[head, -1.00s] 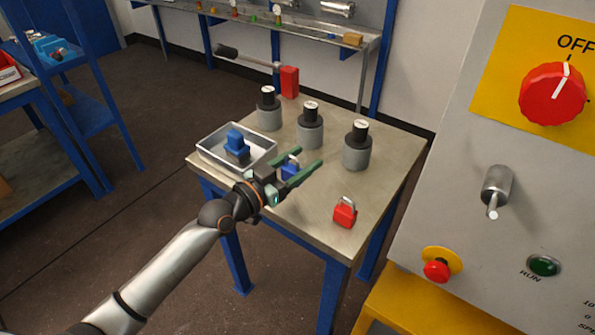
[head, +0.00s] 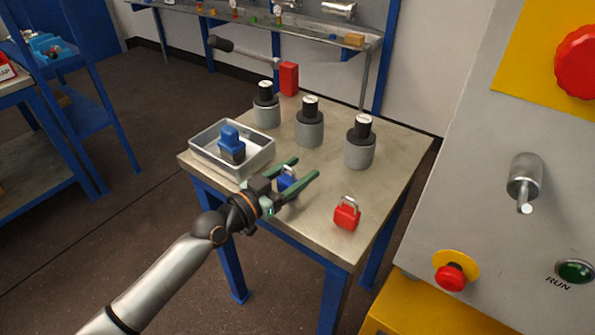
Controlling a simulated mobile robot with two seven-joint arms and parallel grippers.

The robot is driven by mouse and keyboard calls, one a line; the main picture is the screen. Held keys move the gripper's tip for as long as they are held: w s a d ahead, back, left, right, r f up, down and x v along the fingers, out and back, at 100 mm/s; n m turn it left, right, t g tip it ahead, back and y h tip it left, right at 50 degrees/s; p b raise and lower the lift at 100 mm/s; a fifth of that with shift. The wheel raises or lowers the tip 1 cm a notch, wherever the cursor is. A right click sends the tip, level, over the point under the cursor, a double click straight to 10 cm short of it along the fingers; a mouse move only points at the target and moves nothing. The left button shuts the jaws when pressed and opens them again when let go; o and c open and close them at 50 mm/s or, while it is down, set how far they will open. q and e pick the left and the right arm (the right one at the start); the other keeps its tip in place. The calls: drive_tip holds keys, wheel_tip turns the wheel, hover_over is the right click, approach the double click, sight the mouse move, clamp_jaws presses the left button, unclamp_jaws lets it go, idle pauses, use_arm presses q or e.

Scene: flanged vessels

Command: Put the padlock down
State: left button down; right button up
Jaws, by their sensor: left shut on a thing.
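My left gripper (head: 306,168) has green fingers and is shut on a blue padlock (head: 287,181). It holds the padlock at the front of the metal-topped table, just right of the grey tray. The padlock's shackle points up, and the fingers hide part of its body. I cannot tell whether its underside touches the tabletop. A red padlock (head: 346,215) stands on the table to the right of the gripper, apart from it. My right gripper is not in view.
The grey tray (head: 262,160) holds a blue and dark object (head: 231,145). Three grey cylinders with black tops (head: 265,108) (head: 309,125) (head: 359,146) stand behind the gripper. A red block (head: 288,78) is at the back. A control panel (head: 480,190) rises at right. Bare tabletop lies around the red padlock.

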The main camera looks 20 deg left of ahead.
use_arm(q)
drive_tip(key=shift+c, duration=0.7)
unclamp_jaws()
drive_tip(key=shift+r, duration=0.1)
drive_tip(key=v, duration=1.2)
